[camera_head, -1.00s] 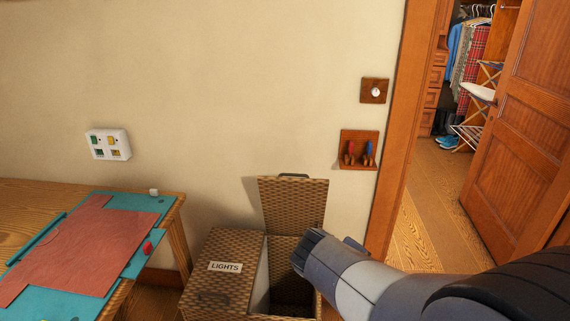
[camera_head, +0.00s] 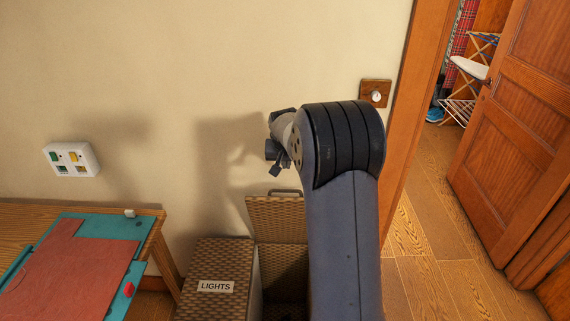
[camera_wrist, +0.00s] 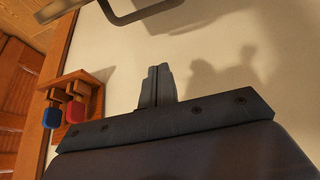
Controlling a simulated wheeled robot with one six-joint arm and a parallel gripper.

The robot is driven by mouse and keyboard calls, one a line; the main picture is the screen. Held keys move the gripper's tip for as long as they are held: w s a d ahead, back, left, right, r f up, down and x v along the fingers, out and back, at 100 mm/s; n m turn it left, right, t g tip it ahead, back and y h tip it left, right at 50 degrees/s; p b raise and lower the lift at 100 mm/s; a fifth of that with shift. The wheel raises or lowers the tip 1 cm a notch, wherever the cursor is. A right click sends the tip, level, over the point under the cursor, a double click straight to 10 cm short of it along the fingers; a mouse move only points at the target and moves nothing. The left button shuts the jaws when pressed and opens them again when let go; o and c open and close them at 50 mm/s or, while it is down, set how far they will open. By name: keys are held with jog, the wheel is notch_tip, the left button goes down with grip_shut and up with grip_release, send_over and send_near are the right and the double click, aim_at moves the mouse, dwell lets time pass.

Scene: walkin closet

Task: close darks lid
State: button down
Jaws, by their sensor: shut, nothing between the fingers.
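The wicker hamper has a shut left lid (camera_head: 205,272) with a LIGHTS label. Its right compartment (camera_head: 283,268) is open, and the raised right lid (camera_head: 272,217) stands upright near the wall, with a dark handle (camera_head: 287,192) on its top edge. No label shows on this lid. My gripper (camera_head: 275,170) is above the raised lid, near the wall and partly hidden by my arm. In the wrist view my gripper (camera_wrist: 155,86) is shut and empty, with the handle (camera_wrist: 140,14) beyond its tips, apart from them. My arm hides the hamper's right side.
A table (camera_head: 150,240) with a teal mat (camera_head: 120,235) and red sheet stands at left. A switch plate (camera_head: 375,93) is on the wall by the door frame (camera_head: 408,110). Wall pegs (camera_wrist: 75,113) show in the wrist view. An open doorway lies right.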

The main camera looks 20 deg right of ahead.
notch_tip(320, 180, down, 8)
jog(key=p, duration=0.3)
dwell(0.4)
jog(key=shift+s+a+b, duration=0.1)
jog(key=shift+s+b, duration=0.1)
jog(key=shift+b, duration=0.25)
